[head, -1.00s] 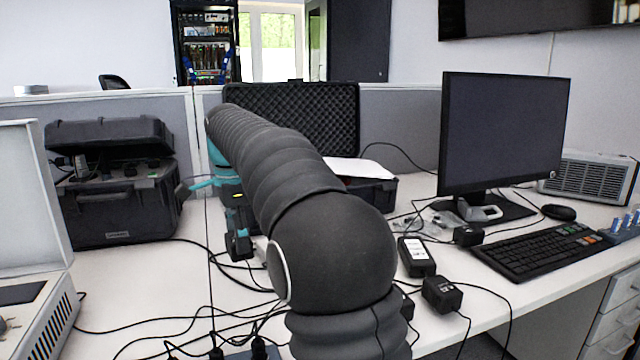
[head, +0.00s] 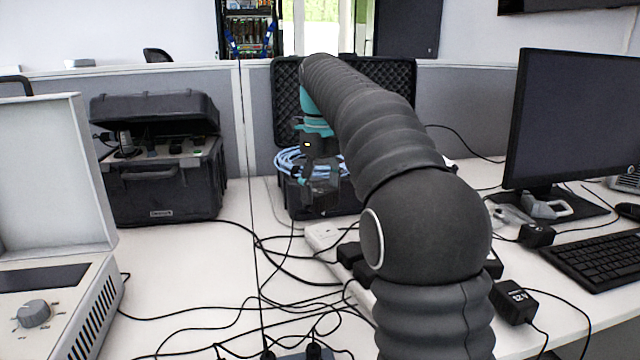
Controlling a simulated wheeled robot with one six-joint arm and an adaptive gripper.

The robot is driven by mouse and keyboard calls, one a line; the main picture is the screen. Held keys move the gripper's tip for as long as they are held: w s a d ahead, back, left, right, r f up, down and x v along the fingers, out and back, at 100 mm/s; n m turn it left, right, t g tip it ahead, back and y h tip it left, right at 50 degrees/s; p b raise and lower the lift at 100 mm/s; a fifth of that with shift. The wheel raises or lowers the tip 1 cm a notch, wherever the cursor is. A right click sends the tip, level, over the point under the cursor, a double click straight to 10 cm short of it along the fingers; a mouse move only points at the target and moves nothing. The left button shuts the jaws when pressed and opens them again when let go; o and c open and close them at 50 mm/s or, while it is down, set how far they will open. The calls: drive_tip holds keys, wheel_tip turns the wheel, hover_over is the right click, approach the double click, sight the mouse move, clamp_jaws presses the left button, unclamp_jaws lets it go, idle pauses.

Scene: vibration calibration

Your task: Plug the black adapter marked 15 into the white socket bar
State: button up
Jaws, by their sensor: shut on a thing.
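The white socket bar (head: 322,237) lies on the desk. Its left end shows, and the rest runs behind my arm. Black adapters (head: 350,254) sit along it beside my arm. My gripper (head: 318,190) hangs above and behind the bar's left end, in front of the open black case. It is shut on a dark adapter, which is hard to make out against the case. No number 15 can be read on it. A thin cable hangs down below the gripper.
A black case (head: 160,200) and a white instrument (head: 50,310) stand at left. An open foam-lined case (head: 390,90) with coiled cable is behind my gripper. Loose cables cover the front desk. A labelled adapter (head: 515,300), monitor (head: 570,115) and keyboard (head: 600,265) are at right.

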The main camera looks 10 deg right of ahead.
sight(321, 205)
drive_tip(key=m, duration=0.1)
drive_tip(key=r+m, duration=0.1)
drive_tip(key=m, duration=0.1)
drive_tip(key=shift+f+b, duration=0.75)
drive_tip(key=shift+f, duration=1.65)
drive_tip(key=shift+s+f+p, duration=0.1)
drive_tip(key=shift+f+p, duration=0.65)
drive_tip(key=shift+f, duration=0.55)
idle(2.8)
drive_tip(key=o, duration=1.2)
drive_tip(key=shift+c, duration=0.2)
drive_tip(key=shift+r, duration=0.15)
